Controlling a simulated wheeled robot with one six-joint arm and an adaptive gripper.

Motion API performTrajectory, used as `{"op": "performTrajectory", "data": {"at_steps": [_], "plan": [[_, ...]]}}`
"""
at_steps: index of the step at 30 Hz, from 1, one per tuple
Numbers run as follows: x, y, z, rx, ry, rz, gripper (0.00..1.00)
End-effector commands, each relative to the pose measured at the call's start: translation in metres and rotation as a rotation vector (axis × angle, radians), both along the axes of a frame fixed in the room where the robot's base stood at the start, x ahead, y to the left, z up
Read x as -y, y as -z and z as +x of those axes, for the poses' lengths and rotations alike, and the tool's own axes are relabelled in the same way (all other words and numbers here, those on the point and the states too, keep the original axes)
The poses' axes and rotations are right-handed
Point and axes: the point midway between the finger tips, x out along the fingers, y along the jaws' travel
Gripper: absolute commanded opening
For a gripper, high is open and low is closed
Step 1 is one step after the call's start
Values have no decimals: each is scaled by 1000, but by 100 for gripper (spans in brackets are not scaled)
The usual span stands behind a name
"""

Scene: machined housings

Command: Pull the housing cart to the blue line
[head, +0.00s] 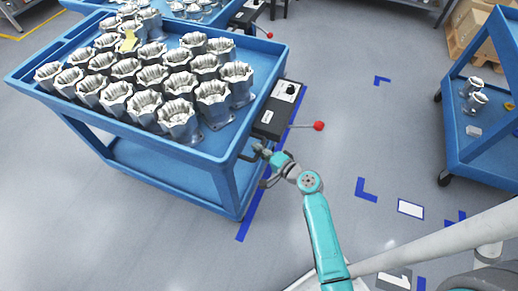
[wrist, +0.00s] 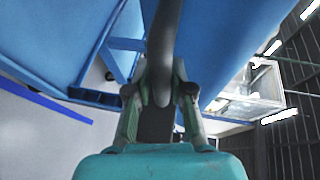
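The blue housing cart (head: 215,163) stands at the left in the head view, with several silver machined housings (head: 150,78) on its top tray. A blue line (head: 251,220) on the floor runs along the cart's right end, partly hidden by the cart and its attached box. It also shows in the wrist view (wrist: 45,103). My gripper (head: 264,152) is at the cart's right end, at the dark handle. In the wrist view, the fingers of my gripper (wrist: 161,92) close on both sides of the dark handle bar (wrist: 164,40).
A black control box (head: 277,118) with a red-knobbed lever (head: 318,126) sits just beyond my gripper. Another blue cart (head: 478,125) stands at the right, and one more (head: 225,13) stands behind. Floor between the carts is clear, with blue corner marks (head: 366,190).

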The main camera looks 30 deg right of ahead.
Motion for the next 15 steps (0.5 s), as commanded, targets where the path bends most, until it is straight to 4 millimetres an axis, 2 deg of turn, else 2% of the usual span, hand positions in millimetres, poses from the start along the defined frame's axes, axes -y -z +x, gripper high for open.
{"op": "performTrajectory", "data": {"at_steps": [2, 11, 15], "plan": [[0, 0, 0, 0, 0, 0, 43], [0, -1, -1, 1, 1, 0, 43], [3, -2, -10, 0, 1, 1, 43]]}}
